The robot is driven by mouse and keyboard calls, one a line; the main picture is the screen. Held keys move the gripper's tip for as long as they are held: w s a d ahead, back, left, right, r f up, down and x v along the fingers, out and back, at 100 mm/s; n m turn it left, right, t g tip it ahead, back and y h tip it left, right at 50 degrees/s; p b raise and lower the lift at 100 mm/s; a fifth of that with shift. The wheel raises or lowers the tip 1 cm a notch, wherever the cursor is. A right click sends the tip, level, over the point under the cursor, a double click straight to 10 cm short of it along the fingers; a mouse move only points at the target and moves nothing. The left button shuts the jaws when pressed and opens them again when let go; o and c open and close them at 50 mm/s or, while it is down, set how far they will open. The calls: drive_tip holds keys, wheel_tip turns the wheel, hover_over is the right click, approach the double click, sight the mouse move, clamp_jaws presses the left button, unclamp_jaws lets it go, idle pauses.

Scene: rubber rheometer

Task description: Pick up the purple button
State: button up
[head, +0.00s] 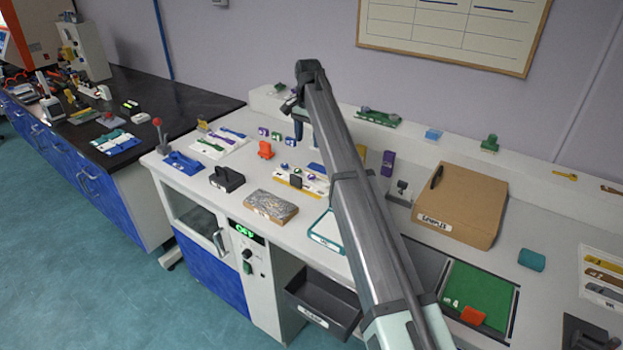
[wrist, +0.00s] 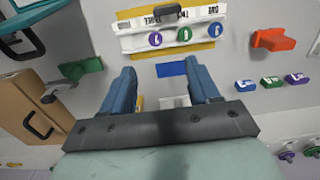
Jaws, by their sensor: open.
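Several purple round pieces show, and I cannot tell which one is the purple button. A separate row to the right has a bluish-purple piece (wrist: 245,86), a green one and a purple one (wrist: 297,78). My gripper (wrist: 160,80) is open, its blue fingers apart with nothing held between them. In the head view my arm partly hides the area around the strip (head: 297,181).
An orange block (wrist: 272,40) stands right of the strip, and a green piece (wrist: 78,72) stands left. A brown box (head: 460,205) and a grey stone-like block (head: 271,206) are on the bench. A blue flat piece (wrist: 172,69) lies beyond my fingertips.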

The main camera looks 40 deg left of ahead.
hover_over(312, 176)
wheel_tip(312, 176, down, 8)
drive_tip(key=shift+a+f, duration=0.15)
drive_tip(key=shift+f, duration=0.05)
drive_tip(key=shift+s+f, duration=0.1)
drive_tip(key=shift+f, duration=2.45)
drive_tip(key=shift+c, duration=0.2)
clamp_jaws()
